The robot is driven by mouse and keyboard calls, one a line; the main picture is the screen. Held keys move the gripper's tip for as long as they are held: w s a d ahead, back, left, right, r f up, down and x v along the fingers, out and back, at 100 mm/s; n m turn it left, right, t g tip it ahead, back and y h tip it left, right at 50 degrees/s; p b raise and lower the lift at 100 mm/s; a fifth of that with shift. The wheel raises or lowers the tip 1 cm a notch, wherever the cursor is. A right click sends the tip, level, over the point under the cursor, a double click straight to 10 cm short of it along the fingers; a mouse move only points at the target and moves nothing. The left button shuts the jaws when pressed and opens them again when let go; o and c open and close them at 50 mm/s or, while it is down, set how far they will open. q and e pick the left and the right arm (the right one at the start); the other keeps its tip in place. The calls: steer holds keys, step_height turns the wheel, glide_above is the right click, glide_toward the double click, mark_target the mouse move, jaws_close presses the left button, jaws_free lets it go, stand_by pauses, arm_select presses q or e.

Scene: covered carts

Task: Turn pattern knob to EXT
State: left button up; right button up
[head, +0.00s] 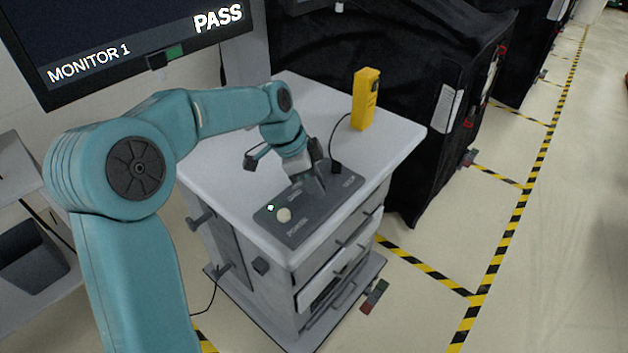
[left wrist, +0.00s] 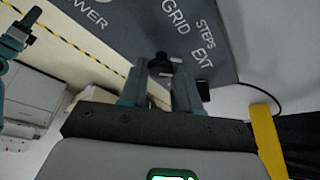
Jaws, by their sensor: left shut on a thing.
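The grey control panel (head: 300,228) lies on the cart top, with a POWER label at its near end. In the left wrist view, the panel (left wrist: 125,15) shows the labels GRID, STEPS and EXT beside a dark pattern knob (left wrist: 160,64). My left gripper (head: 312,188) reaches down to the far half of the panel. In the left wrist view its fingers (left wrist: 163,80) are on either side of the knob and shut on it. The knob's pointer is hard to make out. In the head view the knob is hidden by the gripper.
A round pale knob (head: 284,215) and a green light (head: 270,207) are on the panel's near part. A yellow handheld device (head: 365,99) stands at the back of the cart top (head: 390,137). A dark cable runs behind the panel. A monitor (head: 120,40) reads PASS. Black covered carts stand behind.

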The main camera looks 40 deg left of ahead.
stand_by(0.3)
arm_select(q)
steer(key=o, duration=1.1)
steer(key=shift+c, duration=0.2)
steer(key=p+v, duration=0.1)
steer(key=v, duration=1.5)
steer(key=shift+r, duration=0.2)
